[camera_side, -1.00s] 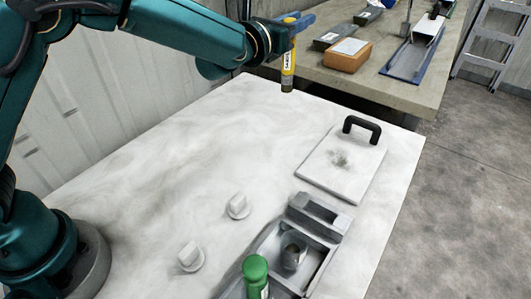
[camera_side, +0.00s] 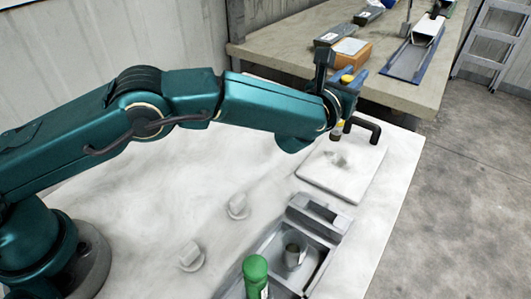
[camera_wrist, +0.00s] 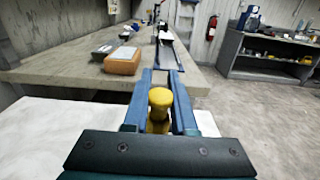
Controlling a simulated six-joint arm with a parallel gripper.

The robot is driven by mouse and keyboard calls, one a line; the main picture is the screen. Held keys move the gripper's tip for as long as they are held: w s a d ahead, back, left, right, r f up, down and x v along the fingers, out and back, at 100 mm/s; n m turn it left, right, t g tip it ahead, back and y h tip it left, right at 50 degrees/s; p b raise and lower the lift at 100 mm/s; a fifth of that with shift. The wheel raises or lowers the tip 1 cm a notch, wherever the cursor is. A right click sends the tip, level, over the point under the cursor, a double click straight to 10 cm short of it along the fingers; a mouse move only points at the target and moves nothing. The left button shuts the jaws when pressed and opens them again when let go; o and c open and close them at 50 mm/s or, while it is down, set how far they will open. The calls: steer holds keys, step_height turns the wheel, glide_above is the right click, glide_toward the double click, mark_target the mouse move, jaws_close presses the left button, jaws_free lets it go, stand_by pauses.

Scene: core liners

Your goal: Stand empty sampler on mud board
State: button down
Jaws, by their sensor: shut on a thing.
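The sampler is a slim yellow tube (camera_side: 347,79) with a dark lower end. In the wrist view its yellow knobbed top (camera_wrist: 159,102) sits between the two blue fingers. My gripper (camera_side: 356,82) is shut on it and holds it roughly upright; my arm and gripper hide its middle. The mud board is a pale square plate (camera_side: 352,184) with a dark smear and a black handle at its far edge. In the side view the sampler's lower end appears over the board's far edge, beside the handle; its exact height above the board is unclear.
A grey tray (camera_side: 318,258) with a metal cup (camera_side: 294,256) and a green-capped bottle (camera_side: 256,270) stand at the front. Two pale knobs (camera_side: 238,206) are on the white table. Behind, a bench holds an orange-brown block (camera_side: 350,51) and a blue tray (camera_side: 411,60).

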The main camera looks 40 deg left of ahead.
steer(key=shift+f, duration=1.75)
steer(key=c, duration=0.7)
jaws_free()
steer(key=shift+s, duration=0.1)
